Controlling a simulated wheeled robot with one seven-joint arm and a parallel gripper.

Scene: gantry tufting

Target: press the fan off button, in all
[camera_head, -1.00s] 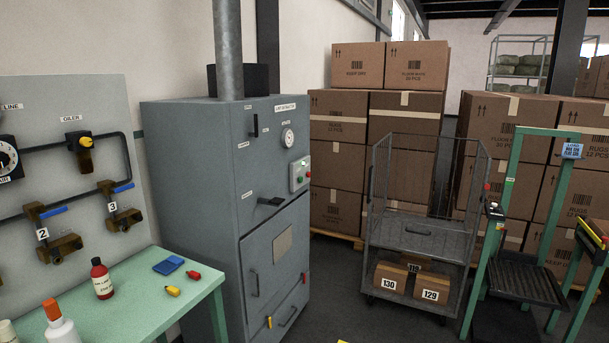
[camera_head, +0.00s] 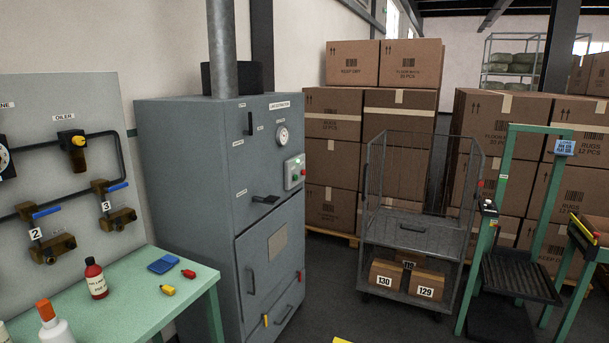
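The grey extraction cabinet (camera_head: 190,190) stands left of centre, with a round duct pipe rising from its top. On its front, at the upper right edge, is a small pale button box (camera_head: 294,172). The box carries a red button (camera_head: 302,173) and a green button (camera_head: 294,178); their labels are too small to read. A round gauge (camera_head: 283,135) and a black lever (camera_head: 250,123) are on the same front. No gripper shows in the view.
A green table (camera_head: 180,290) with bottles stands at the lower left, below a valve panel (camera_head: 60,110). A wire cage trolley (camera_head: 410,235) holding numbered boxes stands right of the cabinet, before stacked cartons (camera_head: 335,125). A green-framed stand (camera_head: 500,180) is at right. Dark floor shows between cabinet and trolley.

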